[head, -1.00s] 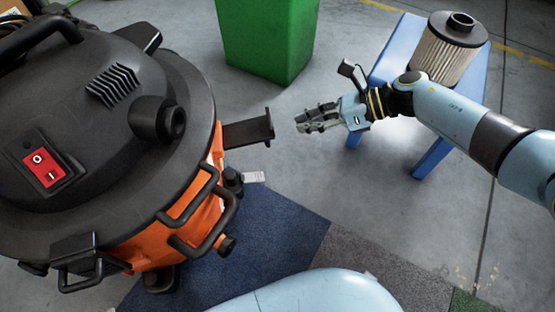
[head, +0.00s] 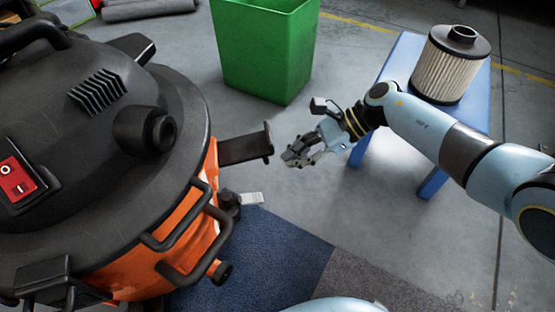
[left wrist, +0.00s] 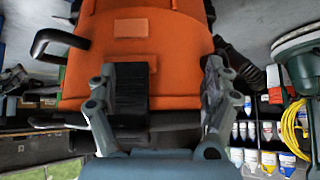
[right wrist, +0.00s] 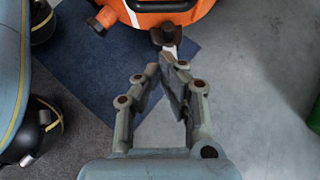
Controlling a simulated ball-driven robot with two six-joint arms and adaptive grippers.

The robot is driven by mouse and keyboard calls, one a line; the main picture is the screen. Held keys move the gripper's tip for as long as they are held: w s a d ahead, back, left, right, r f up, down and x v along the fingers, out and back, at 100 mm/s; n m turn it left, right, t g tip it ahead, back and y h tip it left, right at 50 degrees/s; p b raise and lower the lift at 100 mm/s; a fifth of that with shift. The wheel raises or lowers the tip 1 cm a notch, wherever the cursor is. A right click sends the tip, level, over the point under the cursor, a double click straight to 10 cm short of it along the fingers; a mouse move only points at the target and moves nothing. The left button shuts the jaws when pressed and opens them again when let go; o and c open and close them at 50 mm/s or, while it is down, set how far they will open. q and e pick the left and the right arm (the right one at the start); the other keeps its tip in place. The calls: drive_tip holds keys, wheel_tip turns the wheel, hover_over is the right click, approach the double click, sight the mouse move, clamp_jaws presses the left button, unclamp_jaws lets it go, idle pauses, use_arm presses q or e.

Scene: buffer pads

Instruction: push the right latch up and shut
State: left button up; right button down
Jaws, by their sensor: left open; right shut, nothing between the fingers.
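The right latch (head: 245,148) is a dark bar with a wider end plate, sticking out sideways from the right of the orange and black vacuum (head: 150,262). It stands swung out, away from the body. My right gripper (head: 290,158) is shut and empty, just right of and a little below the latch's end in the head view, with a small gap in the picture. In the right wrist view its fingertips (right wrist: 168,72) point toward the vacuum's base. My left gripper (left wrist: 158,85) shows only in its wrist view, open, with a black block (left wrist: 132,86) on the orange body between its fingers; contact is unclear.
A green bin (head: 262,50) stands behind the latch. A blue stool (head: 400,62) bearing a pleated filter (head: 451,68) stands behind my right arm. Grey floor is clear around my right gripper.

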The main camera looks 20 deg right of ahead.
drive_tip(key=s+b+x, duration=0.1)
drive_tip(key=b+x, duration=0.1)
drive_tip(key=x, duration=0.3)
use_arm(q)
drive_tip(key=shift+s+d+f+t+p, duration=0.15)
drive_tip(key=shift+s+f+t+p, duration=0.25)
drive_tip(key=shift+f+t, duration=0.55)
use_arm(e)
drive_tip(key=shift+w+r, duration=0.25)
drive_tip(key=shift+r, duration=0.75)
drive_tip(key=shift+w+r, duration=0.25)
drive_tip(key=shift+r, duration=0.7)
use_arm(q)
drive_tip(key=shift+r, duration=0.2)
